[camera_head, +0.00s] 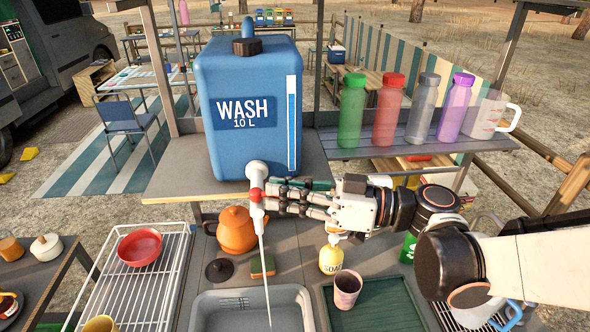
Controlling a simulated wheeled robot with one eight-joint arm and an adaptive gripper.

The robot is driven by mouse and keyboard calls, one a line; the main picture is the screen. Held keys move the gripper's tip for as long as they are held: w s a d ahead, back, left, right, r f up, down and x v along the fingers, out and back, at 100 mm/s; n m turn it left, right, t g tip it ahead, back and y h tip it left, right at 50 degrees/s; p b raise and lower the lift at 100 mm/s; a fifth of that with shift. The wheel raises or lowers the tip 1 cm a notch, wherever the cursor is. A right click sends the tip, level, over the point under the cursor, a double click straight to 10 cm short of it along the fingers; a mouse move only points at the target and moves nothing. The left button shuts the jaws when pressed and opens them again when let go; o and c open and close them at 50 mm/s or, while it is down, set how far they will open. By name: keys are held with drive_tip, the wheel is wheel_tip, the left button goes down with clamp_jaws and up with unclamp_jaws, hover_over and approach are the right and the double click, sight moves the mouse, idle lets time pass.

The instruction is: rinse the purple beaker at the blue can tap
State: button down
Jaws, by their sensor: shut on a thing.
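The blue can (232,145), marked WASH 10 L, stands on a raised shelf. Its white tap (258,172) with a red part (256,195) points down over the grey basin (213,306). A thin pale stream, apparently water, runs from the tap into the basin. My gripper (272,194) comes from the right and is shut at the tap's red part; the fingers partly hide the contact. The purple beaker (347,288), pinkish-purple with a dark inside, stands upright on the green tray (385,308) right of the basin, apart from my gripper.
A yellow soap bottle (331,257) stands just below my arm. An orange kettle (237,230) and a sponge (263,266) sit behind the basin. A wire rack (170,285) with a red bowl (140,247) is at left. Several bottles (390,110) and a clear jug (486,115) line the right shelf.

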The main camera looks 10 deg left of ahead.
drive_tip(key=c, duration=1.7)
unclamp_jaws()
drive_tip(key=d, duration=1.2)
drive_tip(key=shift+s, duration=0.4)
